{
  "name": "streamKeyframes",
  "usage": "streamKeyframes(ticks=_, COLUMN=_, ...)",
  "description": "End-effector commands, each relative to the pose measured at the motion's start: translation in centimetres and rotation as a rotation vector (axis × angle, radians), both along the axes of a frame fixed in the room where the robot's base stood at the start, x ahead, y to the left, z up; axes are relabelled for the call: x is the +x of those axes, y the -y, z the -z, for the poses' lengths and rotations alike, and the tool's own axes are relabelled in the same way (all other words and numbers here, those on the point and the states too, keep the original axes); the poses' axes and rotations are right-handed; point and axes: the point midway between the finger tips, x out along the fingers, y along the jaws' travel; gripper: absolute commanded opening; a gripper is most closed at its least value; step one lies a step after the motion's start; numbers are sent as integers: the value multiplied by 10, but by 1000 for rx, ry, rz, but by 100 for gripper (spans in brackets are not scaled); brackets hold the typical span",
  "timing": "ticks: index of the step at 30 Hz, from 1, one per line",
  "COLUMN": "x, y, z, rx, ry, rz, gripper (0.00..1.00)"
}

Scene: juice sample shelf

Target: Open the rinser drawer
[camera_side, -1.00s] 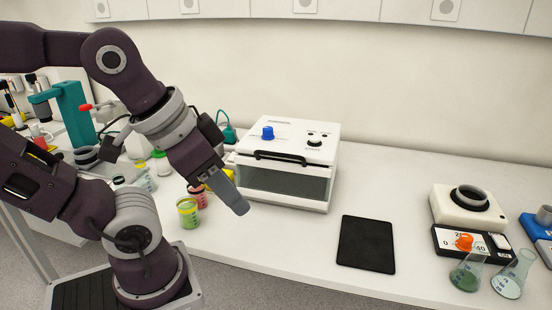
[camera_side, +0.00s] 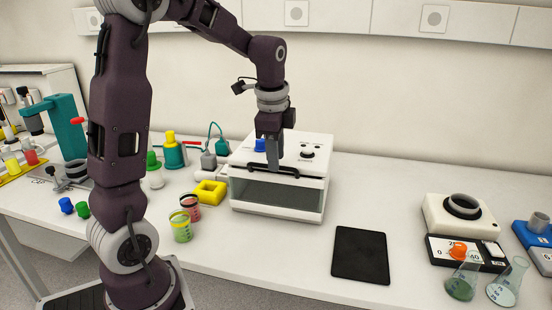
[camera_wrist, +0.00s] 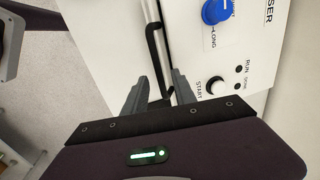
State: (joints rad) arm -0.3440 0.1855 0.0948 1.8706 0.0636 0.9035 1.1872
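The rinser (camera_side: 316,142) is a white box with a blue knob and a dark front window; its labelled top also shows in the wrist view (camera_wrist: 238,50). The drawer (camera_side: 290,196) looks closed at the rinser's front. A black bar handle (camera_side: 288,173) runs along the upper front edge; in the wrist view the handle (camera_wrist: 153,45) runs down toward my fingers. My gripper (camera_side: 273,172) points down at the handle. In the wrist view my gripper (camera_wrist: 160,88) is open, with the handle's line passing between its two fingers. I cannot tell whether they touch it.
A black mat (camera_side: 361,255) lies right of the rinser. Green (camera_side: 181,226) and pink (camera_side: 190,206) sample cups and a yellow block (camera_side: 210,193) stand to the left. The table directly before the rinser is clear.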

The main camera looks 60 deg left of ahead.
Motion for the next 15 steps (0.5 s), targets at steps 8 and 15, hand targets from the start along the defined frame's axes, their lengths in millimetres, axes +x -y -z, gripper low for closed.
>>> streamKeyframes(ticks=8, x=1, y=-1, z=11, rx=0, ry=2, rz=-1, gripper=33)
streamKeyframes(ticks=15, x=1, y=-1, z=11, rx=0, ry=2, rz=-1, gripper=1)
